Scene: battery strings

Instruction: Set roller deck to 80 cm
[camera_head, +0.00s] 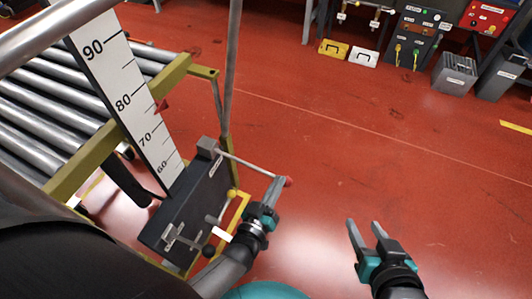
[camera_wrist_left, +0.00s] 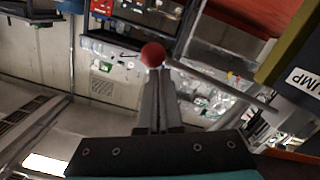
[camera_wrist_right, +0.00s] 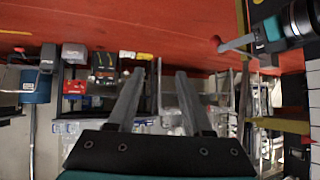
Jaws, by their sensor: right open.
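The roller deck (camera_head: 60,75) is at upper left, beside a white height scale (camera_head: 123,88) marked 90 to 60. A red pointer (camera_head: 161,106) sits between the 80 and 70 marks. A pump lever (camera_head: 248,166) with a red ball end (camera_head: 288,181) sticks out from a dark control panel (camera_head: 185,222). My left gripper (camera_head: 278,187) is at the lever's outer end. In the left wrist view its fingers (camera_wrist_left: 158,92) are close together just below the red ball (camera_wrist_left: 153,54), shut on the lever. My right gripper (camera_head: 364,224) is open and empty over the floor.
The panel also has a yellow knob (camera_head: 232,193) and a black knob (camera_head: 208,251). A grey upright post (camera_head: 231,70) stands behind it. Yellow and white cases (camera_head: 363,57) and grey bins (camera_head: 455,74) stand at the back. The red floor (camera_head: 400,150) at right is clear.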

